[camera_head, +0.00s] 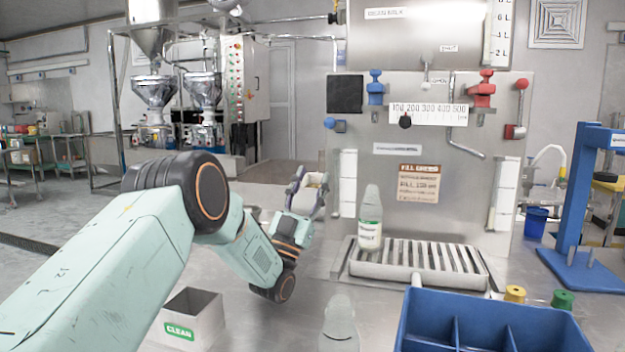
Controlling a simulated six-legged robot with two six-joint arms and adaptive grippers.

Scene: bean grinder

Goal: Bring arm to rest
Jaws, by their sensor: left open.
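My left arm comes in from the left, and my left gripper (308,188) is raised over the metal table, left of the machine. Its fingers point up and stand apart. A pale beige part shows between or behind them, and I cannot tell what it is. My right gripper is not in view.
A white box marked CLEAN (178,330) stands under my left arm. A second bottle (339,325) is at the front edge. A blue divided crate (490,300) is at the front right, with yellow (515,293) and green (562,299) caps behind it. A blue stand (575,215) is at the right.

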